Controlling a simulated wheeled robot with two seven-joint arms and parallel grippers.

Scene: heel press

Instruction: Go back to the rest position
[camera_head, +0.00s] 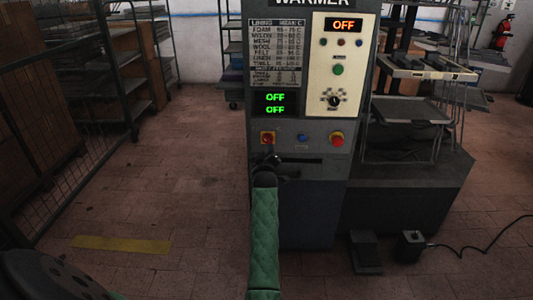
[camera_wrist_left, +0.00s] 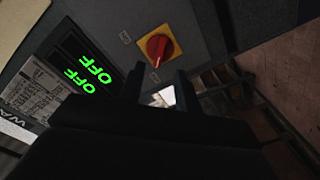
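The warmer machine (camera_head: 300,215) stands in the middle of the head view, with dark lower panels and a cream control plate. Its upper display (camera_head: 344,25) reads OFF in orange, and its lower display (camera_head: 275,103) reads OFF twice in green. A red rotary switch on a yellow plate (camera_head: 267,138) is at the panel's lower left. My left gripper (camera_head: 268,160) is just below this switch in the head view. In the left wrist view its two fingertips (camera_wrist_left: 157,84) are apart with nothing held, and the red switch (camera_wrist_left: 159,47) shows beyond them, apparently untouched. My right gripper is not in view.
A red button (camera_head: 336,139) and a blue button (camera_head: 302,138) sit right of the switch. A foot pedal (camera_head: 365,252) and a cabled box (camera_head: 410,246) are on the floor. Shelving (camera_head: 120,70) lines the left. The tiled floor at left is clear, with a yellow strip (camera_head: 120,244).

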